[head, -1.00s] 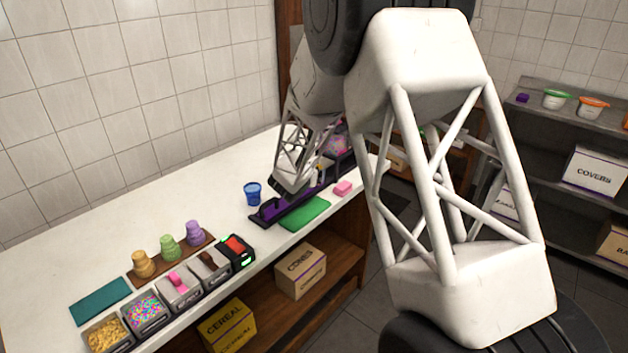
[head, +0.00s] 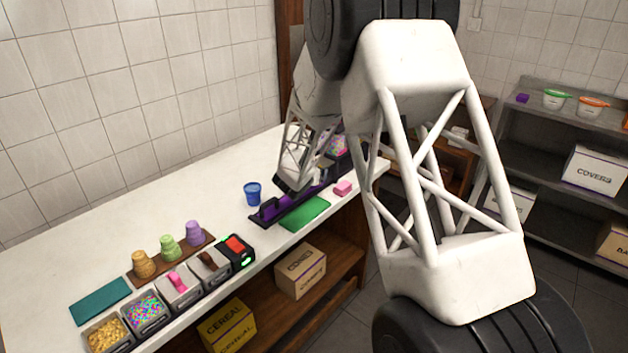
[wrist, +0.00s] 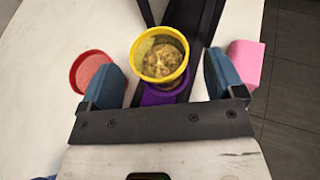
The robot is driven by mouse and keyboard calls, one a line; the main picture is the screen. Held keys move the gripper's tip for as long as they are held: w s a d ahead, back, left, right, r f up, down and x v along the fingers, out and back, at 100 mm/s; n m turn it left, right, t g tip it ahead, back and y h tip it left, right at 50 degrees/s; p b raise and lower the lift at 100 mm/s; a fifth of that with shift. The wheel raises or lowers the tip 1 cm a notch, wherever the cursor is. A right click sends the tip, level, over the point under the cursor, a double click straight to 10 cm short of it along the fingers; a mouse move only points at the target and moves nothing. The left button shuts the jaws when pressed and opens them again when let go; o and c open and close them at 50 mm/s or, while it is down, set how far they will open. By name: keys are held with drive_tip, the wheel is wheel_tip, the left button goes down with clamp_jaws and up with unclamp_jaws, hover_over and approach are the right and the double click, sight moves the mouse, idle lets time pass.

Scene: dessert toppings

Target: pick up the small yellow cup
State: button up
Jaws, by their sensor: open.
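The small yellow cup (wrist: 160,78) shows in the wrist view with lumpy golden-brown contents. It sits over the purple part of the dark tray (wrist: 160,97). My gripper (wrist: 165,84) is open, with one blue-grey finger on each side of the cup. There are visible gaps between the fingers and the cup. In the head view my gripper (head: 290,184) is low over the purple-and-black tray (head: 265,217), and I cannot make out the yellow cup clearly behind my wrist.
A red-rimmed cup (wrist: 78,65) with pink contents stands just left of the left finger. A pink block (head: 342,188) lies to the right, near the counter edge. A blue cup (head: 252,194) and a green mat (head: 306,213) are close by. The counter's left-back area is clear.

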drive_tip(key=shift+x, duration=1.7)
drive_tip(key=shift+c, duration=0.3)
drive_tip(key=c, duration=1)
drive_tip(key=shift+r, duration=0.2)
drive_tip(key=shift+r, duration=0.9)
drive_tip(key=shift+s+r, duration=0.3)
drive_tip(key=shift+r, duration=0.45)
drive_tip(key=s+d+r, duration=0.1)
drive_tip(key=s, duration=1.4)
drive_tip(key=shift+d+r, duration=0.15)
drive_tip(key=shift+d, duration=0.2)
drive_tip(key=shift+s, duration=0.1)
